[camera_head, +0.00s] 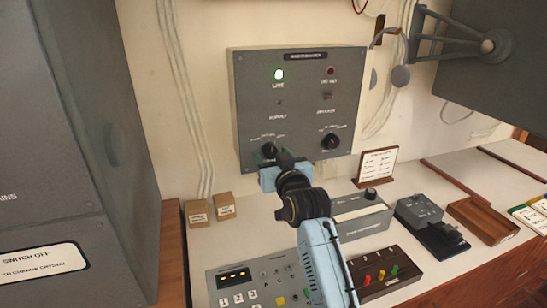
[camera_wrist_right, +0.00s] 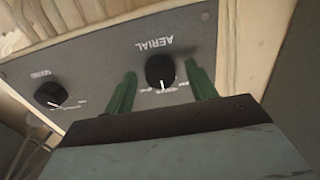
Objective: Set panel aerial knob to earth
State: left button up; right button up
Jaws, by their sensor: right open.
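The grey wall panel (camera_head: 300,110) stands upright against the cream wall. Its aerial knob (camera_wrist_right: 160,71) is black and round, under an upside-down AERIAL label in the right wrist view. Its white mark points toward the bottom of that view, near small lettering too blurred to read. In the head view this knob (camera_head: 268,150) is at the panel's lower left. My right gripper (camera_wrist_right: 161,72) is open, its green fingers on either side of the knob, with a visible gap each side. It also shows in the head view (camera_head: 267,158). My left gripper is out of view.
On the counter below are two small boxes (camera_head: 224,206), a keypad console (camera_head: 250,285), a grey device (camera_head: 360,215) and a small sign (camera_head: 377,166).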

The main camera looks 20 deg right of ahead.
jog(key=c, duration=1)
jog(key=n+p, duration=0.4)
jog(key=shift+r, duration=0.15)
jog(key=shift+n+p, duration=1)
jog(key=shift+n, duration=0.2)
jog(key=shift+n+p, duration=0.7)
jog(key=shift+n, duration=0.6)
